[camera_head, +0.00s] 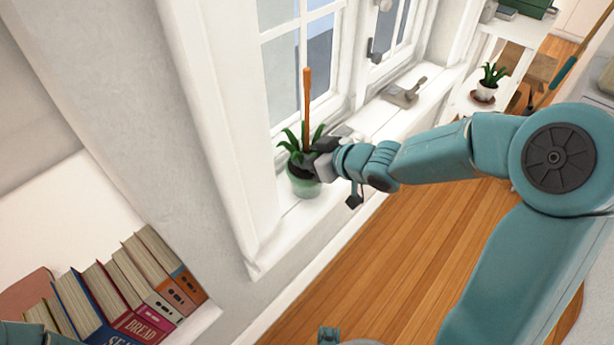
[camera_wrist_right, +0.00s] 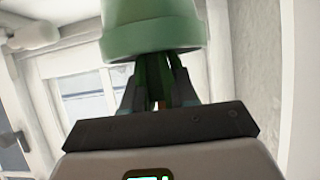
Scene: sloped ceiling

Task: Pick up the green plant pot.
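The green plant pot (camera_head: 304,184) stands on the white window sill, with dark green leaves and an upright orange-brown stick in it. My right gripper (camera_head: 312,158) reaches in from the right at the plant, just above the pot's rim. In the right wrist view the pot (camera_wrist_right: 152,28) fills the top middle, upside down. The right gripper's dark fingers (camera_wrist_right: 158,82) run up to its rim, with green leaves between them. The pot hides the fingertips, so I cannot tell whether they grip anything.
The sill (camera_head: 290,225) runs along the window, with a grey metal object (camera_head: 404,92) farther back. A second potted plant (camera_head: 486,82) stands on a white shelf at the back right. Several books (camera_head: 120,290) stand at lower left. The wooden floor (camera_head: 400,260) below is mostly clear.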

